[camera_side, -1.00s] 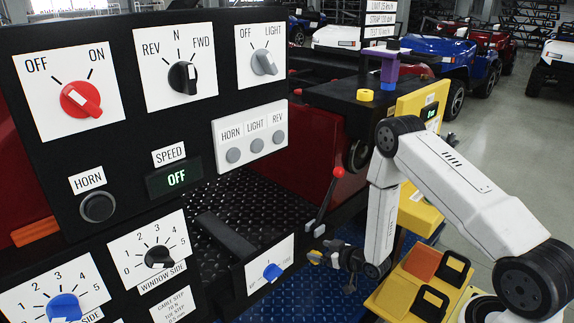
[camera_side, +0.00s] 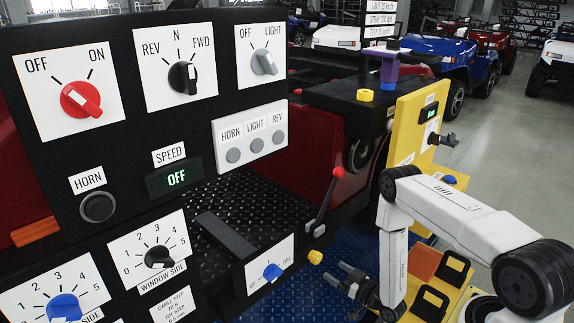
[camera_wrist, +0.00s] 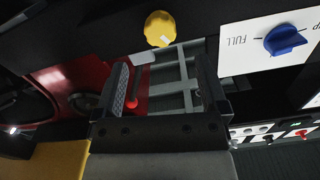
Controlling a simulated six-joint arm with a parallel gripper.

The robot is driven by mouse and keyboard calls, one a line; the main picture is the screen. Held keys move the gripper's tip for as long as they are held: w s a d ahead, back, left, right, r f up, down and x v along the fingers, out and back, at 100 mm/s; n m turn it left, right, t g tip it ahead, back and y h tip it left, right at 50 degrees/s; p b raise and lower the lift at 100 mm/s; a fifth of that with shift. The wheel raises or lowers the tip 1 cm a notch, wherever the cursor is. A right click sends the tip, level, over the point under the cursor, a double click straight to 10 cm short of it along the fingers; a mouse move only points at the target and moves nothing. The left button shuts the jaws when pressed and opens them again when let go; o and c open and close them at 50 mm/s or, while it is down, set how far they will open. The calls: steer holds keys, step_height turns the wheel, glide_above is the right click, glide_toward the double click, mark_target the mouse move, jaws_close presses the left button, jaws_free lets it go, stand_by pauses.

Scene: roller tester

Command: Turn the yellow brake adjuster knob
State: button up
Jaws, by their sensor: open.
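The yellow brake adjuster knob (camera_side: 316,257) is a small yellow knob low on the machine, right of the white panel with the blue knob. In the wrist view the yellow knob (camera_wrist: 160,28) is rounded with a small white mark on its lower side. It lies beyond the fingertips, roughly centred between them. My gripper (camera_side: 347,273) is open and empty, apart from the knob, to its lower right in the side view. In the wrist view my gripper (camera_wrist: 163,72) shows two parted dark fingers with nothing between them.
A blue knob on a white panel (camera_side: 271,271) sits left of the yellow knob; its panel reads FULL in the wrist view. A red-tipped lever (camera_side: 326,203) stands above. A yellow panel (camera_side: 416,125) is at right.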

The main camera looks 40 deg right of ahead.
mark_target(319, 260)
steer(key=shift+w, duration=3.8)
